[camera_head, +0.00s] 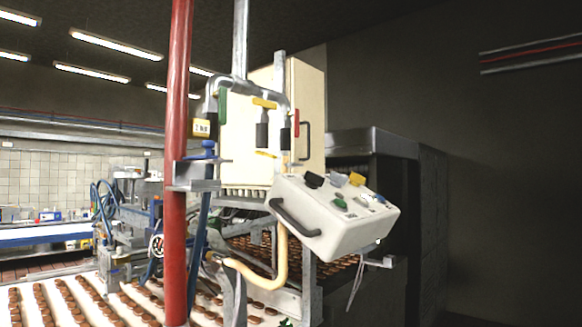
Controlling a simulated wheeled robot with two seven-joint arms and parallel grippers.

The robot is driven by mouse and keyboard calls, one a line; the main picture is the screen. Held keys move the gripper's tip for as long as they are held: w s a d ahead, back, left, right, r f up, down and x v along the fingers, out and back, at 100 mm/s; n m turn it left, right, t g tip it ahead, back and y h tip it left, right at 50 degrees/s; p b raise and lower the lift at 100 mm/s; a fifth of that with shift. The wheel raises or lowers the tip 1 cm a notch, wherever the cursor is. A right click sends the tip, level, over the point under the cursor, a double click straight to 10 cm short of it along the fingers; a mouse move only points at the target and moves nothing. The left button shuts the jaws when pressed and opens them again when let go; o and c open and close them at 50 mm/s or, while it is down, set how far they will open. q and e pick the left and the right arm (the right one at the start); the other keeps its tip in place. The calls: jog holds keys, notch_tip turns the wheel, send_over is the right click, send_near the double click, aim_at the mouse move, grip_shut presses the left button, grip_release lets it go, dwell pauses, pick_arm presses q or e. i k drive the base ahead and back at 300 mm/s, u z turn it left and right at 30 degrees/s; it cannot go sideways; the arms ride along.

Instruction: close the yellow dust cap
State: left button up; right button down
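A white control box (325,222) with a dark handle on its front sits tilted in the middle right. On its top face is a yellow piece (356,179) that looks like a raised cap; it is too small to tell for sure. Beside it are a dark cap-like piece (314,180) and a green one (340,203). Other yellow parts show on the pipework above: a yellow bar (265,102) over a black cylinder (262,133). I cannot tell which yellow part is the dust cap. Neither of my grippers is in view.
A red vertical post (177,170) stands left of the box, with a grey pipe frame (240,45) and pale cabinet (307,110) behind. A conveyor (85,310) with rows of brown biscuits runs along the bottom left. The right side shows a dark wall (510,180).

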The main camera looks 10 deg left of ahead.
aim_at(257, 153)
jog(key=z, duration=1.15)
jog(key=i, duration=2.6)
jog(key=u, duration=4.15)
